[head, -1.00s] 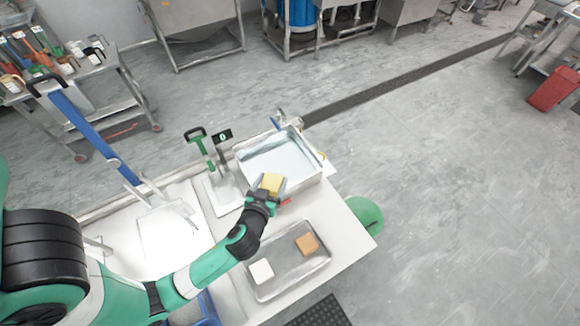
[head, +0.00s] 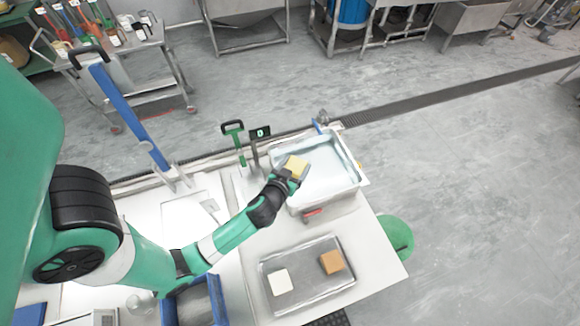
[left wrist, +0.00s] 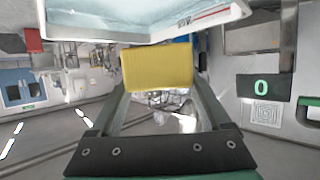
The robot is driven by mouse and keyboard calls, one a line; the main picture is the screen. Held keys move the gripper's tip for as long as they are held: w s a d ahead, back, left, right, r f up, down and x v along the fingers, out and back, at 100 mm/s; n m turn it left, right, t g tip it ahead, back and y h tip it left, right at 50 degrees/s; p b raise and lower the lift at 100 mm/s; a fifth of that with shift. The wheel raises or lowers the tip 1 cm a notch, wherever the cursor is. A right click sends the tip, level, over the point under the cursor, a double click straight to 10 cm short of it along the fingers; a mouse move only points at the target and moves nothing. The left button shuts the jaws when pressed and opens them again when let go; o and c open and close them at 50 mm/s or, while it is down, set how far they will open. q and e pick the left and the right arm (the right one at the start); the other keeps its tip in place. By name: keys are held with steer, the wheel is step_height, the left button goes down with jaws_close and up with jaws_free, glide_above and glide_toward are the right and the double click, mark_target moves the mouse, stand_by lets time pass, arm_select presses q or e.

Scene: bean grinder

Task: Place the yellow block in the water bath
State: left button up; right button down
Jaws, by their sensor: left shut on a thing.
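My left gripper (head: 289,176) is shut on the yellow block (head: 296,166) and holds it up at the left side of the water bath in the head view. The water bath (head: 346,192) is an open metal basin with pale blue water. In the left wrist view the yellow block (left wrist: 157,67) sits between the two fingers, and the bath (left wrist: 75,32) shows along the top edge. Whether the block is fully over the water is hard to tell. My right gripper is not in view.
A metal tray (head: 309,295) holds a white block (head: 280,281) and an orange-brown block (head: 331,262) in front of the bath. A green-handled device (head: 234,135) and a small display (head: 260,133) stand left of the bath. A blue lever (head: 128,115) rises further left.

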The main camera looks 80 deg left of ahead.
mark_target(294, 170)
arm_select(q)
steer(key=shift+a, duration=0.1)
steer(key=f+b, duration=0.1)
steer(key=a+f+b, duration=0.1)
steer(key=f, duration=0.1)
steer(key=a+f+b, duration=0.1)
steer(key=shift+s+f+b, duration=0.1)
steer(key=shift+f+b, duration=0.25)
steer(key=shift+b, duration=0.05)
steer(key=shift+d+f, duration=0.15)
steer(key=shift+d, duration=0.25)
steer(key=shift+a, duration=0.1)
steer(key=shift+f+b, duration=0.65)
steer(key=shift+b, duration=0.05)
